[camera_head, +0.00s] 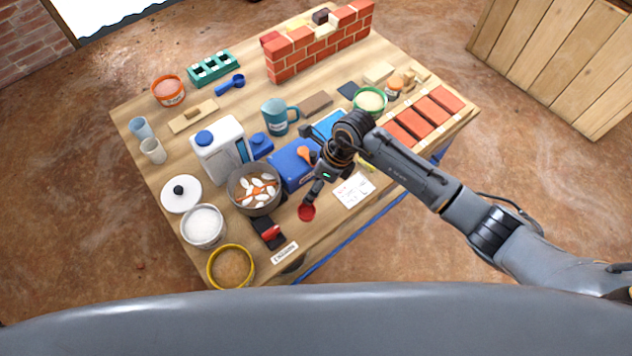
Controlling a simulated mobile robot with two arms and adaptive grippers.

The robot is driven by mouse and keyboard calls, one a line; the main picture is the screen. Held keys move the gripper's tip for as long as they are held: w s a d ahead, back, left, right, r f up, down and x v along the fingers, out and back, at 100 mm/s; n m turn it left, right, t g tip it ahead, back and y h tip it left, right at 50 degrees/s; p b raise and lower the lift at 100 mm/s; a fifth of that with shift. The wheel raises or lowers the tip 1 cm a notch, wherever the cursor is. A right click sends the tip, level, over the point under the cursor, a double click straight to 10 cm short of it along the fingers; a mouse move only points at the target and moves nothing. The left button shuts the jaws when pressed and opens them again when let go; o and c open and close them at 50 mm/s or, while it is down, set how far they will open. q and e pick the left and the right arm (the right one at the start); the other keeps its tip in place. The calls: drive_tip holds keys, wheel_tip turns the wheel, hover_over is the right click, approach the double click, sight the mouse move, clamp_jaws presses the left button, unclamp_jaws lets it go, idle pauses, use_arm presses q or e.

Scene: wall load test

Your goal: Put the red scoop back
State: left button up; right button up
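A small dark red round piece, which looks like the bowl of the red scoop (306,212), is near the table's front edge, left of a white paper card. My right gripper (316,191) reaches in from the right and points down at it, with its fingertips right at the scoop. The fingers are small and dark, and I cannot tell whether they are closed on it or how high it is. A black holder (266,231) with another red part (271,233) stands to its left, behind a white label (285,253). My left gripper is not in view.
A pot (241,202) with white and orange pieces, a white tub (203,239) and a yellow-rimmed bowl (252,268) crowd the left front. A blue box (287,174) with an orange spoon (304,155) stands behind the gripper. Bricks (411,121) lie at right.

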drive_tip(key=shift+f, duration=0.25)
drive_tip(key=shift+f+b, duration=0.3)
drive_tip(key=shift+b, duration=0.1)
drive_tip(key=shift+f, duration=0.35)
wheel_tip(320, 180, down, 2)
drive_tip(key=shift+f+b, duration=0.2)
drive_tip(key=shift+b, duration=1)
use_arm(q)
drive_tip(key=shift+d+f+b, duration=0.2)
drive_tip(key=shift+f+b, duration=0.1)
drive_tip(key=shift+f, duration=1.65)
use_arm(e)
drive_tip(key=shift+f, duration=0.4)
use_arm(q)
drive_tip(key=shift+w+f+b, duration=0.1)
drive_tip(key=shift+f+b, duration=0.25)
drive_tip(key=shift+b, duration=0.05)
use_arm(e)
drive_tip(key=shift+f, duration=0.4)
drive_tip(key=o, duration=1.7)
